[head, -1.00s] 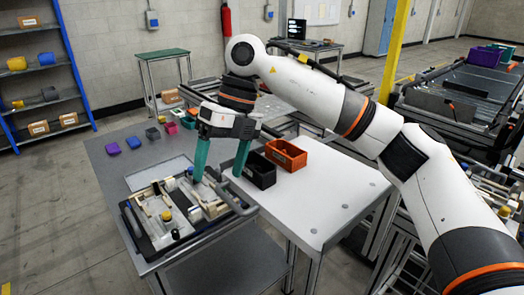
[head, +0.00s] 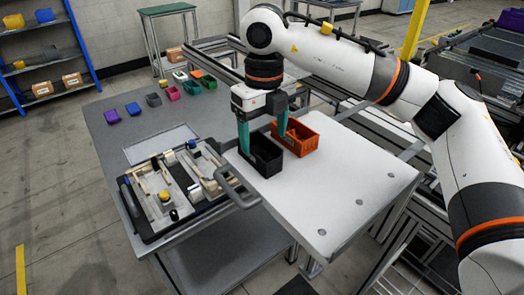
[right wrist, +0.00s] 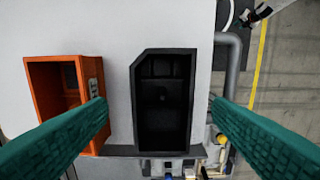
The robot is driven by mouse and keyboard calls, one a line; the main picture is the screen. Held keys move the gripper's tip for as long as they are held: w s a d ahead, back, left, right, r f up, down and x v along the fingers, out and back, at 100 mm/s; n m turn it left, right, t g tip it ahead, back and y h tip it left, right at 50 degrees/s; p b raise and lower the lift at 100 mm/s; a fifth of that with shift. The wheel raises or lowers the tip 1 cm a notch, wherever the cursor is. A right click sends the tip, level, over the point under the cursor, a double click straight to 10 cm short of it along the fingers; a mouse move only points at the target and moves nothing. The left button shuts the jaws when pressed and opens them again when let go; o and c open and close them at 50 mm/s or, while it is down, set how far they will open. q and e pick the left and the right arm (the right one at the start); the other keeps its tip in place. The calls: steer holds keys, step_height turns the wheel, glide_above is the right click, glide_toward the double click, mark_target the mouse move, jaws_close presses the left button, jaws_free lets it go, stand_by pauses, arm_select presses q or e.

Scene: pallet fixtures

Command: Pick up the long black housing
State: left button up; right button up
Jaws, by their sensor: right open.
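The long black housing (head: 262,156) is an open-topped box on the white tabletop, beside an orange bin (head: 304,133). In the right wrist view the housing (right wrist: 163,100) lies lengthwise between my fingers, and its inside looks empty. My right gripper (head: 264,140) is open and points down over the housing. One teal finger is on its left side, the other toward the orange bin. In the right wrist view the gripper (right wrist: 160,112) has visible gaps to both sides of the housing. My left gripper is not in view.
The orange bin (right wrist: 42,92) stands close to the left finger in the wrist view. A fixture tray (head: 130,205) with several parts lies on the grey table. Small coloured bins (head: 153,99) line its back. The white tabletop (head: 350,180) is clear at the right.

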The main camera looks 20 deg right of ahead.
mark_target(262, 146)
steer(key=f+p, duration=0.1)
steer(key=f, duration=0.2)
steer(key=shift+w+a+f, duration=0.1)
steer(key=shift+a+f, duration=0.1)
steer(key=shift+f, duration=0.3)
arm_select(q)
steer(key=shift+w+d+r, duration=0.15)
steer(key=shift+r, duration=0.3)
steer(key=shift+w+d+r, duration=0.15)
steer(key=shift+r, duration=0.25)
arm_select(e)
steer(key=c, duration=1.1)
steer(key=shift+r, duration=0.1)
steer(key=shift+c, duration=0.2)
